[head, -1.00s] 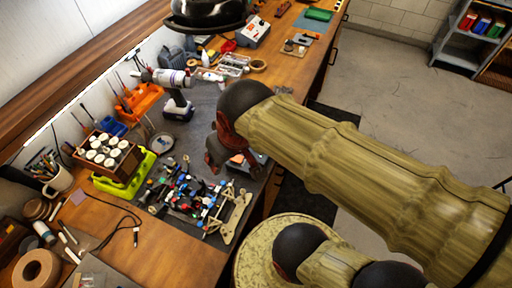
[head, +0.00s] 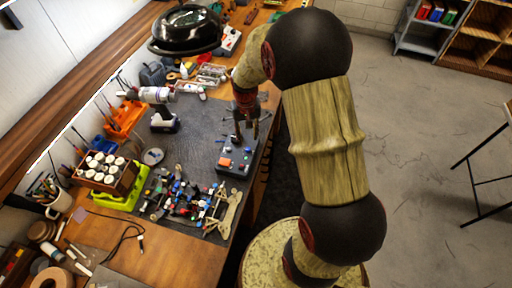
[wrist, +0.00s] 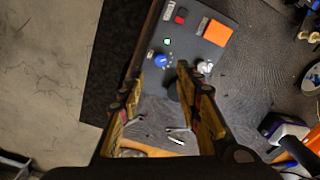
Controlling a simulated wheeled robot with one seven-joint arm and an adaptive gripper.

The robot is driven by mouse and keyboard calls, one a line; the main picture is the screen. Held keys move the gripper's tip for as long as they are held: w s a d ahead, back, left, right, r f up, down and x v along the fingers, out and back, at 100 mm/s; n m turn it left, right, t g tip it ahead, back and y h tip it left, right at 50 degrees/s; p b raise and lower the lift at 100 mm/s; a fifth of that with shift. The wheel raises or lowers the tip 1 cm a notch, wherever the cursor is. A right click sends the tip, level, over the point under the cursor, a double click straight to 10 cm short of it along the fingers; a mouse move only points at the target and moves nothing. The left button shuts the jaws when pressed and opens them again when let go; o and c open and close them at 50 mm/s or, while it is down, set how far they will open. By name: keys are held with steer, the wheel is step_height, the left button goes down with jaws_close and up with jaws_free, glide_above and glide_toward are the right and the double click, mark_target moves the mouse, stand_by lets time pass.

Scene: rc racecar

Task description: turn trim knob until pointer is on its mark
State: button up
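A dark grey control box (head: 235,161) lies on the black mat, below my gripper (head: 240,137) in the head view. In the wrist view the box (wrist: 195,38) carries a blue knob (wrist: 161,61), a white-and-grey knob (wrist: 204,66), a red part (wrist: 181,16) and an orange panel (wrist: 217,33). My gripper (wrist: 160,76) is open, its two fingers apart. The blue knob shows just beyond the gap between the fingertips, nearer the left one; the white-and-grey knob is outside the right finger. I cannot tell which is the trim knob. The pointer and mark are too small to read.
The racecar chassis (head: 190,196) with many small coloured parts lies nearby. A brown crate of white-topped cans (head: 103,170), an orange tool holder (head: 124,118) and a dark cordless tool (head: 165,122) stand on the left. The bench's right edge drops to the floor close to the box.

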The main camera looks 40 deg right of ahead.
mark_target(248, 149)
step_height(248, 149, down, 8)
steer(key=shift+a+r, duration=0.1)
steer(key=shift+a, duration=0.05)
stand_by(0.3)
steer(key=c, duration=0.3)
jaws_close()
